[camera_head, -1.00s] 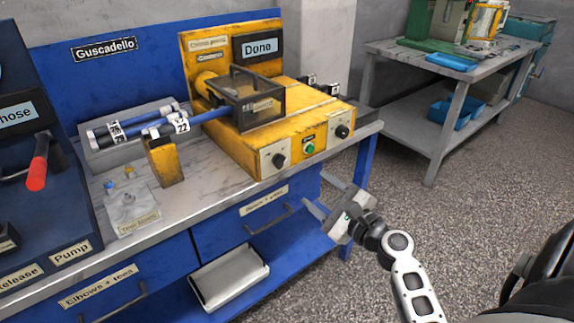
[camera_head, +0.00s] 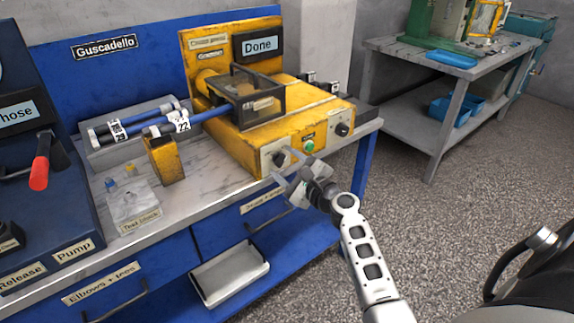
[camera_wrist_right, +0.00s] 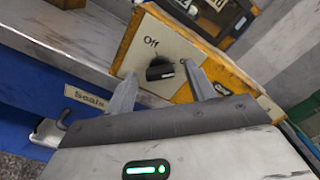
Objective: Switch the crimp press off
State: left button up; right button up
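The yellow crimp press (camera_head: 225,140) stands on the workbench, and its display (camera_head: 258,46) reads "Done". A blue hose (camera_head: 207,116) with a "22" tag runs into its guarded head. The front panel has a left black knob (camera_head: 280,158), a green button (camera_head: 309,146) and a right knob (camera_head: 342,129). My right gripper (camera_head: 283,166) is at the left knob. In the right wrist view the open fingers (camera_wrist_right: 160,78) point at that knob (camera_wrist_right: 160,69), one on either side with gaps. "Off" is printed above left of it. My left gripper is out of view.
A yellow block (camera_head: 165,160) and a clear tray (camera_head: 132,205) stand on the bench (camera_head: 210,181) left of the press. Drawers with handles are below the bench edge. A second table (camera_head: 400,52) stands at the back right, with open floor before it.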

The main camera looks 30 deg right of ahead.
jog(key=c, duration=0.9)
